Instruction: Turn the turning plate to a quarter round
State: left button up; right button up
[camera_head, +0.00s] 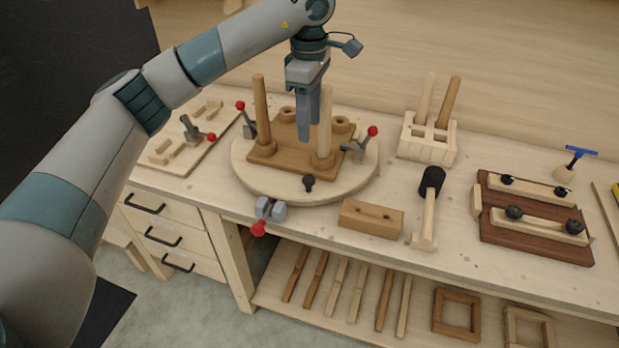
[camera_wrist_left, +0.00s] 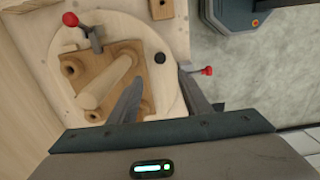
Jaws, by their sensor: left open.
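The turning plate (camera_head: 258,182) is a round pale wooden disc on the bench, also in the left wrist view (camera_wrist_left: 134,28). A brown wooden block (camera_head: 290,160) with holes lies on it, and two wooden posts (camera_head: 261,108) stand in the block. Red-tipped toggle clamps (camera_head: 364,145) sit at its left and right sides, and a black knob (camera_head: 308,182) stands near its front rim. My left gripper (camera_head: 308,132) points down over the block, beside the right post (camera_head: 325,122). It is open, and I see nothing between its fingers. My right gripper is not in view.
A grey clamp with a red tip (camera_head: 265,212) sits at the bench edge before the plate. A jig board (camera_head: 185,145) lies left.

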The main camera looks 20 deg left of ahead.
aim_at(310, 178)
pick_arm(q)
jog(key=shift+f, duration=0.2)
notch_tip(310, 178, down, 16)
jog(key=p, duration=0.6)
jog(key=shift+r, duration=0.15)
jog(key=shift+f+p, duration=0.3)
jog(key=shift+f, duration=0.45)
grip_shut()
